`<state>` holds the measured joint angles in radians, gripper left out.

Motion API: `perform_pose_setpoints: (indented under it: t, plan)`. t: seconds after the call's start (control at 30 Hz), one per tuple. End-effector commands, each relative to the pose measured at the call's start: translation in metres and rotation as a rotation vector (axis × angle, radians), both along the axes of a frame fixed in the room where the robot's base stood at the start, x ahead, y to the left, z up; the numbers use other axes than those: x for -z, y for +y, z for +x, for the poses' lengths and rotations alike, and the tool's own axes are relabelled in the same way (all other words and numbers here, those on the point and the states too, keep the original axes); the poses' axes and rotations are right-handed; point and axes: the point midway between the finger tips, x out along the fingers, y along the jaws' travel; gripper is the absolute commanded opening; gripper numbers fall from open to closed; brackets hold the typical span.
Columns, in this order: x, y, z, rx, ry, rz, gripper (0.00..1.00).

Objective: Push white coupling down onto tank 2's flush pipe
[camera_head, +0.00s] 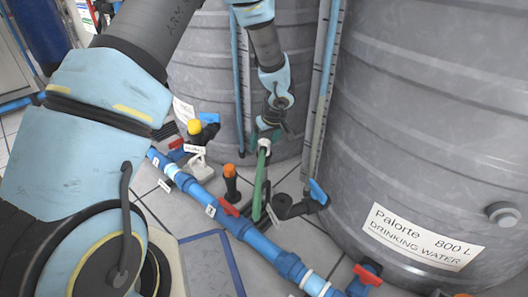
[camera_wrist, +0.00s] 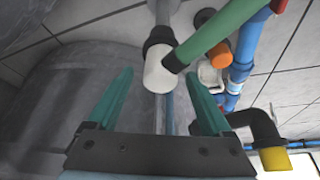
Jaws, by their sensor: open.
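The white coupling (camera_wrist: 158,72) shows in the wrist view as a short white cylinder beside a black collar, in front of the gap between my fingertips. In the head view the coupling (camera_head: 264,144) is small, at the top of a green pipe (camera_head: 259,184). The green pipe (camera_wrist: 225,32) runs off to the upper right in the wrist view. My gripper (camera_wrist: 160,75) is open, with a green finger on either side of the gap. In the head view my gripper (camera_head: 265,133) is just above the coupling. I cannot tell whether the fingers touch it, or how far it sits on its pipe.
A large grey tank (camera_head: 440,120) labelled drinking water stands at right, and another grey tank (camera_head: 205,75) stands behind my gripper. A blue pipe (camera_head: 243,230) with red-handled valves crosses the floor. An orange-capped black fitting (camera_head: 231,184) stands left of the green pipe.

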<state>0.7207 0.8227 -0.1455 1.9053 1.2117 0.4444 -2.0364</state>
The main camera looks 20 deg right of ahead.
Motion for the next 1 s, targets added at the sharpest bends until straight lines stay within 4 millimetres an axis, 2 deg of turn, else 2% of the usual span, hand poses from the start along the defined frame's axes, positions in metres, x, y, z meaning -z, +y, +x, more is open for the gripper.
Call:
perform_pose_setpoints:
  t: [0.4, 1.0]
  plan:
    - [0.0032, 0.0002, 0.0024, -0.001, -0.001, -0.002, 0.84]
    - [0.0033, 0.0002, 0.0023, -0.002, -0.001, -0.001, 0.17]
